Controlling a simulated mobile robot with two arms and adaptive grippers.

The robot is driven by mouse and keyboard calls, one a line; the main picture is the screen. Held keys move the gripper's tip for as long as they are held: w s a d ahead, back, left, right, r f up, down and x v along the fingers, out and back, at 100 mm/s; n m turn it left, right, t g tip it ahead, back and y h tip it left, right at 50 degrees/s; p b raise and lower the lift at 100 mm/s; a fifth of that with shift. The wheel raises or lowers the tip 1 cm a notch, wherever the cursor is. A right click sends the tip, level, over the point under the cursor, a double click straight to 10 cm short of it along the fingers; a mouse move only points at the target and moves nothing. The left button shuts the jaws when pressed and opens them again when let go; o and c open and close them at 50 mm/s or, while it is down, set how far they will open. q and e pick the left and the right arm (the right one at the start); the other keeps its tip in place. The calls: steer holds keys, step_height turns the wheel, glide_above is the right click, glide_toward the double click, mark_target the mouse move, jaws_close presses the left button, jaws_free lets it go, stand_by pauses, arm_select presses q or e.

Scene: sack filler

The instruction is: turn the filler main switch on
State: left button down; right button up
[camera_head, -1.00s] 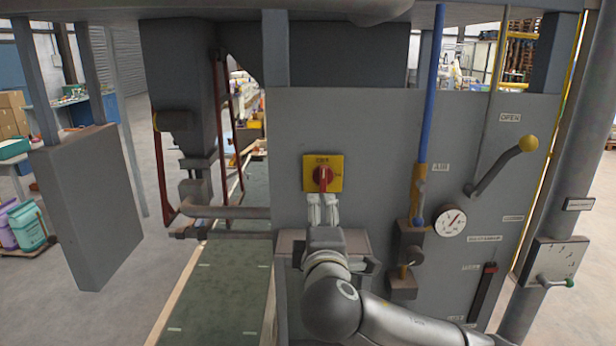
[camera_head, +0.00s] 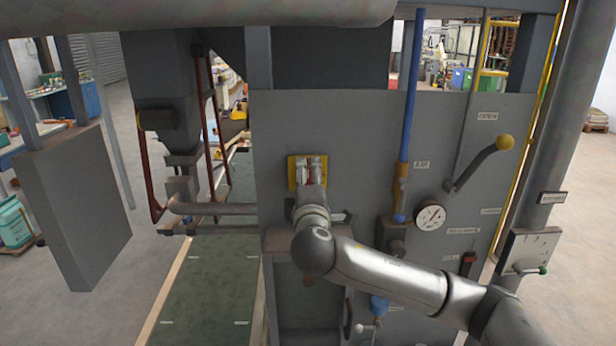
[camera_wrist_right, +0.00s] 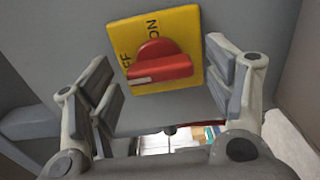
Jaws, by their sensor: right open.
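The main switch is a red rotary knob on a square yellow plate (camera_head: 292,174) on the grey panel. In the right wrist view the red knob (camera_wrist_right: 160,68) shows whole, with a white line at its end on the side of the OFF label; ON is at another edge of the plate. My right gripper (camera_head: 311,170) is in front of the plate and hides much of it in the head view. In the wrist view my right gripper (camera_wrist_right: 166,84) is open, its fingers to either side of the knob with gaps between. My left gripper is out of view.
Right of the switch are a blue pipe (camera_head: 411,90), a gauge (camera_head: 430,215) and a lever with a yellow ball (camera_head: 505,142). A box (camera_head: 275,241) juts out below the switch. A green conveyor (camera_head: 208,285) runs at the left.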

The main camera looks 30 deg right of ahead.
steer(key=shift+w+d, duration=0.15)
steer(key=shift+w, duration=0.05)
steer(key=c, duration=1)
steer(key=shift+f+m+b, duration=0.1)
steer(key=shift+m+b, duration=5.05)
steer(key=shift+m, duration=4.05)
steer(key=o, duration=1)
